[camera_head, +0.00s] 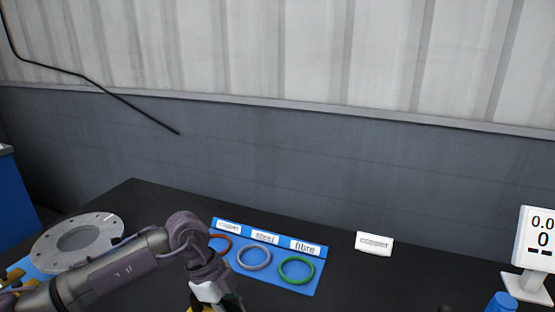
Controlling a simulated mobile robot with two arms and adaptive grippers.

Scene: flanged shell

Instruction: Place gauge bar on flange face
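The flange face (108,226) is a round grey metal disc with a wide centre hole and several small holes, at the left of the dark table. No gauge bar can be made out in this view. My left arm comes in from the lower left, passing in front of the flange's lower edge. My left gripper (215,306) is at the bottom edge, below the blue ring board, mostly cut off by the frame. Its fingers and anything in them are hidden. My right gripper is not in view.
A blue board (307,285) holds a copper ring, a steel ring (254,269) and a green fibre ring (297,282) under labels. A white display (535,240) and a blue object (501,302) are at far right. The middle-right table is clear.

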